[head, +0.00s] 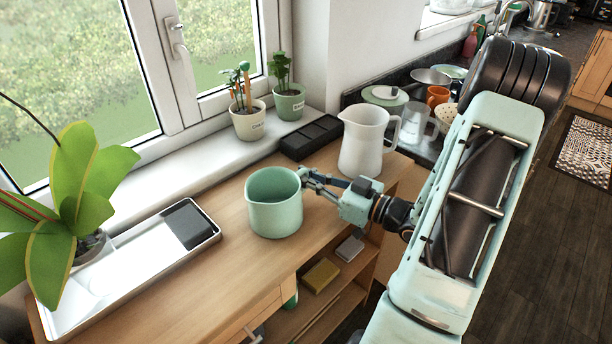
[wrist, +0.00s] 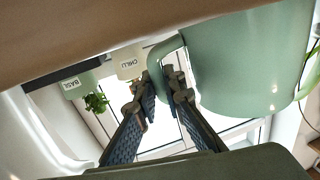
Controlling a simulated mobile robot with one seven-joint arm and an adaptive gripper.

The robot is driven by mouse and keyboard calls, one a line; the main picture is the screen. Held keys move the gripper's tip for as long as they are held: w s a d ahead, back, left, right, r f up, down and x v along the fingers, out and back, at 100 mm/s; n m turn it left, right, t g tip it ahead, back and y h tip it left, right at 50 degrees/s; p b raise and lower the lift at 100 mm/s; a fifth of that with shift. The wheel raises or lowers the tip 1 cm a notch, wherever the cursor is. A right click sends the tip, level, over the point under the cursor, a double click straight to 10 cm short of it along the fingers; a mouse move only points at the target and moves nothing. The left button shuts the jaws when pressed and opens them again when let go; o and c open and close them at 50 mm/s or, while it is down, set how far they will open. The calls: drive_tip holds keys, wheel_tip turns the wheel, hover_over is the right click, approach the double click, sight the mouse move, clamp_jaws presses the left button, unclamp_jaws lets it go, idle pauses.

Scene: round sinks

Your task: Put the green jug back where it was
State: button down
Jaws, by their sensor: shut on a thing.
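The green jug (head: 274,207) is upright over the wooden counter (head: 222,268), left of the white jug (head: 362,145). I cannot tell if its base touches the wood. My gripper (head: 308,183) reaches in from the right and is shut on the jug's handle. The wrist view is upside down and shows the jug's body (wrist: 240,60) close beside my gripper (wrist: 163,88), with the handle between the fingers. The jug's inside looks empty.
A white tray (head: 88,300) with a dark pad lies to the left, beside a leafy plant (head: 75,190). A black sectioned tray (head: 311,137) lies behind, near two herb pots on the sill. Bare wood lies left and in front of the green jug.

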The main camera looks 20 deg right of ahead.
drive_tip(key=c, duration=1.9)
unclamp_jaws()
drive_tip(key=shift+c, duration=0.2)
drive_tip(key=shift+f, duration=0.1)
